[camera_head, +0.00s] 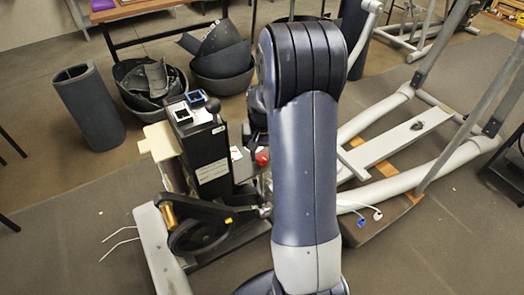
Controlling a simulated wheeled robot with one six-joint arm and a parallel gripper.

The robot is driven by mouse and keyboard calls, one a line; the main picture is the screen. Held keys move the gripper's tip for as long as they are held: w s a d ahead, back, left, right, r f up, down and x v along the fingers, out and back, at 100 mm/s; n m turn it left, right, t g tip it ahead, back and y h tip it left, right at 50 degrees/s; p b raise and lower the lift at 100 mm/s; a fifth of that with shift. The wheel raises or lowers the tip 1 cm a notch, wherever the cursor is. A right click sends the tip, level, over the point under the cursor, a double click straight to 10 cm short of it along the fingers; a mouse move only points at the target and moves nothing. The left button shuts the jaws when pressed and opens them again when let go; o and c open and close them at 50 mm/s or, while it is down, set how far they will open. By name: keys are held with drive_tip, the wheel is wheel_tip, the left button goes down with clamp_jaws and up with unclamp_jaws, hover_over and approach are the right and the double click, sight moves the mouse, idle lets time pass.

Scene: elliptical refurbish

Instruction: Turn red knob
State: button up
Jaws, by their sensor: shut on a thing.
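The red knob (262,158) shows as a small red patch on the right side of the upright black machine unit (208,158), close to the left edge of my arm. My gripper (259,147) is a dark shape just above the knob, mostly hidden behind my arm. It is shut on the red knob; the fingertips themselves are hard to make out. The knob's turn angle cannot be told.
The machine's black wheel and crank (200,232) sit low in front, on a pale base bar (160,250). Black bins (220,62) and a dark cylinder (88,105) stand behind. A pale elliptical frame (400,150) lies at the right. The mat at front right is mostly clear.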

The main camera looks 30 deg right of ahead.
sight(262, 157)
drive_tip(key=n+p, duration=0.1)
drive_tip(key=n, duration=0.5)
drive_tip(key=shift+p, duration=0.3)
drive_tip(key=n, duration=0.6)
drive_tip(key=shift+p, duration=0.4)
drive_tip(key=o, duration=1)
wheel_tip(262, 157, up, 11)
drive_tip(key=shift+f+p, duration=0.1)
drive_tip(key=shift+p, duration=0.75)
